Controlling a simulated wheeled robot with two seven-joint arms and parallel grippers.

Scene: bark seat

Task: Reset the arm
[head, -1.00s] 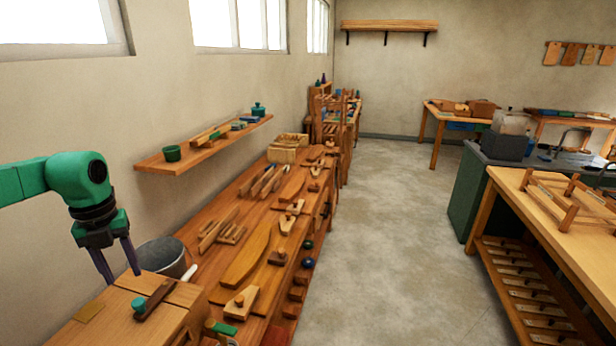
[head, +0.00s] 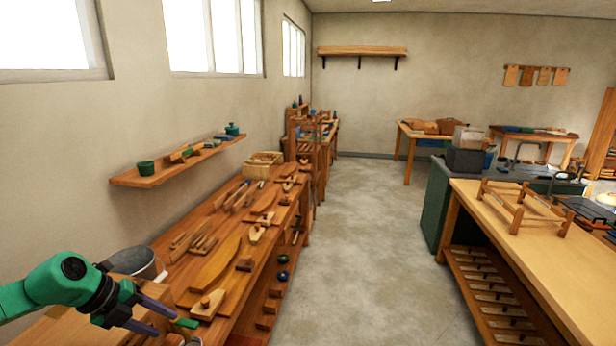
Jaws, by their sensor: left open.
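My left arm comes in green and black from the lower left. Its gripper (head: 158,317) is open, with two dark fingers pointing right and slightly down. Nothing shows between the fingers. It is in front of the near end of the long wooden workbench (head: 222,209), over or beside a wooden block or box (head: 131,262) that the arm partly hides. Whether it touches anything cannot be told. My right arm and gripper are not in view.
A metal bucket (head: 137,262) stands just behind the arm. The workbench holds several wooden pieces and tools. A wall shelf (head: 178,165) hangs above it. At right stands a light wood table (head: 500,237) with a wooden frame (head: 519,207). The concrete floor (head: 353,230) between is clear.

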